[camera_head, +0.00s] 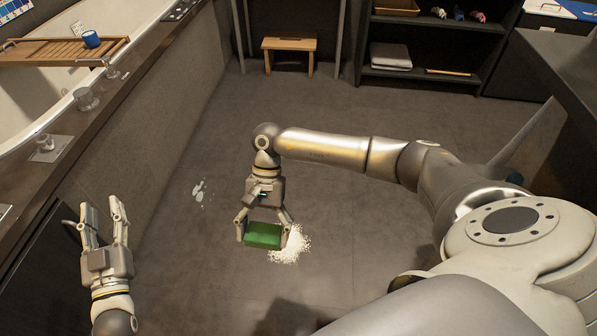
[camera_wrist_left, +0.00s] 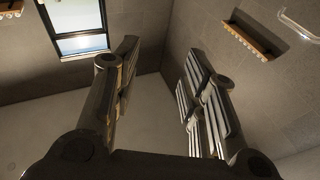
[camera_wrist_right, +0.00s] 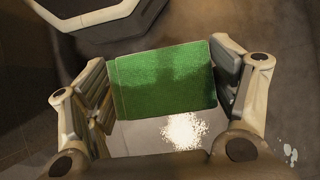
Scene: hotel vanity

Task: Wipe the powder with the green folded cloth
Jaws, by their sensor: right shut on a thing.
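The green folded cloth (camera_head: 263,236) is between the fingers of my right gripper (camera_head: 264,226), which is shut on it. In the right wrist view the cloth (camera_wrist_right: 165,80) spans the space between the two fingers. The white powder (camera_head: 291,246) lies in a patch on the grey floor, just right of and partly behind the cloth in the head view. It also shows in the right wrist view (camera_wrist_right: 184,131), beside the cloth's lower edge. I cannot tell whether the cloth touches the floor. My left gripper (camera_head: 103,212) is open and empty at the left, with its fingers pointing up.
A bathtub (camera_head: 110,30) with a wooden tray (camera_head: 50,52) runs along the left. A small wooden stool (camera_head: 289,45) and a dark shelf (camera_head: 425,60) stand at the back. White spots (camera_head: 199,190) mark the floor to the left of my right gripper. The floor around the powder is clear.

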